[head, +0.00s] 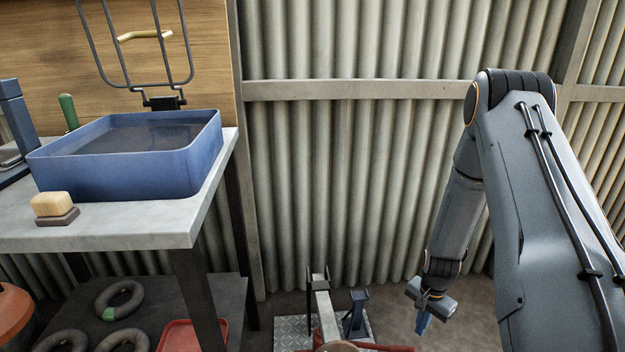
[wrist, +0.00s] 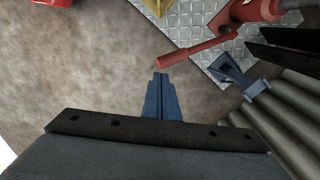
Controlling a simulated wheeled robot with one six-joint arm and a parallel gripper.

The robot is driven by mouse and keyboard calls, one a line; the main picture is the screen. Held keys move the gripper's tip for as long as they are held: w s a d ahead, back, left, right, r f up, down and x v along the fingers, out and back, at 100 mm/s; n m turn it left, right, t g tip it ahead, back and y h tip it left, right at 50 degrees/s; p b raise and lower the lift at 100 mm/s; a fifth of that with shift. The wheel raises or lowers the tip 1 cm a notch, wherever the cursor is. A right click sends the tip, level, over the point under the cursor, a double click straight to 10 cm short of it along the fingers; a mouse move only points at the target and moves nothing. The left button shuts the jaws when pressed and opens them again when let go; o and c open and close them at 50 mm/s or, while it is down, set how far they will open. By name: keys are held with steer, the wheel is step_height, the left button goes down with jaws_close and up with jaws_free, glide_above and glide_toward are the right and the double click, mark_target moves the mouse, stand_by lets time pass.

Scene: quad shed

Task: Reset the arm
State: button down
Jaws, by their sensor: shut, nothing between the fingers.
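My gripper (head: 423,322) hangs low at the right of the head view, at the end of my bent arm, pointing down over the brown floor. In the wrist view my gripper (wrist: 161,76) shows as two blue fingers pressed together with nothing between them. The fingertips are apart from the red handle (wrist: 187,55) of a device on a metal tread plate (wrist: 230,45). In the head view the plate (head: 290,327) lies on the floor to the left of my gripper.
A grey-topped table (head: 165,235) at left bears a blue basin (head: 190,165) and a sponge (head: 52,204). Several dark rings (head: 120,300) and a red tray (head: 190,336) lie on its lower shelf. A blue stand (head: 357,312) is on the plate. A corrugated wall (head: 340,180) closes the back.

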steer(key=s+a+r+n, duration=0.1)
steer(key=a+r+n, duration=0.2)
steer(key=a+r, duration=0.7)
steer(key=s+a+r+n, duration=0.1)
steer(key=a+r+n, duration=0.35)
steer(key=r, duration=0.95)
steer(key=s+a+r+n, duration=0.4)
steer(key=s+a+r, duration=0.2)
steer(key=s+r, duration=0.4)
steer(key=s+a+r+n, duration=0.3)
steer(key=s+a+r, duration=0.4)
steer(key=s, duration=0.4)
steer(key=d+r+m+p, duration=0.3)
steer(key=d+r+p, duration=0.8)
steer(key=p, duration=1)
steer(key=shift+s+d+r+p, duration=0.2)
steer(key=shift+r+p, duration=0.15)
steer(key=shift+r, duration=0.6)
